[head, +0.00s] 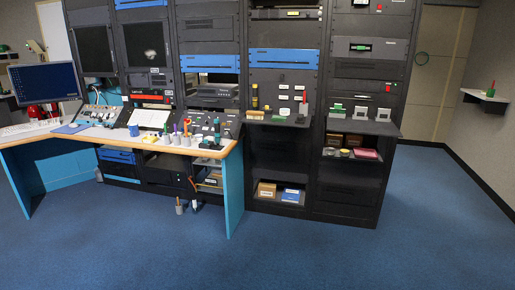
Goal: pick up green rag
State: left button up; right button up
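I cannot make out the green rag for certain; several small green things show. A green thing (490,90) stands upright on the small wall shelf (484,98) at the far right. Neither of my grippers is in view.
A blue-legged desk (233,190) with a monitor (44,83), papers and several small tools stands at the left. Tall dark racks (345,205) stand behind it and to its right, with a ledge (385,128) sticking out. Blue floor (330,255) is clear in front.

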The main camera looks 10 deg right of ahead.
aim_at(275, 118)
jog(key=i+z, duration=0.2)
jog(key=i, duration=2)
